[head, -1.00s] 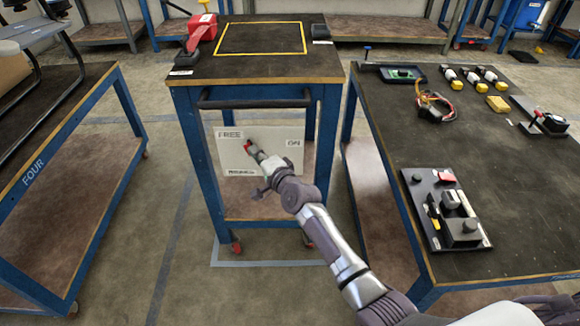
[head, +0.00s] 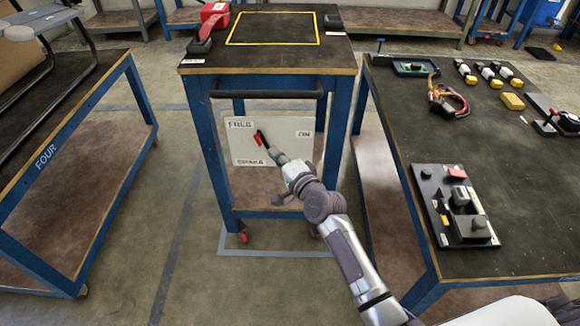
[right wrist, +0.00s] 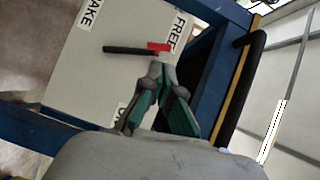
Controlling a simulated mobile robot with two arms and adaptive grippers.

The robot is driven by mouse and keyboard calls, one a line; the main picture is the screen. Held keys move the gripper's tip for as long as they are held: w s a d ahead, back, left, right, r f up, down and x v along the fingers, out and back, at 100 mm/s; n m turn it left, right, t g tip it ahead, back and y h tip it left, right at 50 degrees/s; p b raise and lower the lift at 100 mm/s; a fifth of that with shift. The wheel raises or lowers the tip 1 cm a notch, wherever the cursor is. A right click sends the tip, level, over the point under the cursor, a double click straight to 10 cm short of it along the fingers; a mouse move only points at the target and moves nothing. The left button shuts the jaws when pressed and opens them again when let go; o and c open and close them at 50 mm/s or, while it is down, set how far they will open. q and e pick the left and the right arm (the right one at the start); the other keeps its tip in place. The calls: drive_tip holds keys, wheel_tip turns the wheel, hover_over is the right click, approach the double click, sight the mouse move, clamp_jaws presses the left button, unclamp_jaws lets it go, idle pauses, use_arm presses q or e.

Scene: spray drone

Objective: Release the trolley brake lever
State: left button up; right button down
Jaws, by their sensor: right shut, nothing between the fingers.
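The brake lever (head: 259,139) is a short dark bar with a red end on the trolley's pale panel (head: 285,155). The panel carries the labels FREE, ON and BRAKE. The lever's red end lies near the FREE label, clearest in the right wrist view (right wrist: 159,47). My right gripper (head: 273,152) is shut and empty in front of the panel, just right of and below the lever in the head view. In the right wrist view its closed fingertips (right wrist: 157,66) sit beside the red end; whether they touch cannot be told. My left gripper is not in view.
The trolley's black handle bar (head: 267,94) runs above the panel. A worktable (head: 530,220) with a control box (head: 455,205) and small parts stands right. Another bench (head: 75,110) marked FOUR stands left. Floor is clear between the left bench and the trolley.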

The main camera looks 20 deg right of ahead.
drive_tip(key=v, duration=0.6)
idle(0.3)
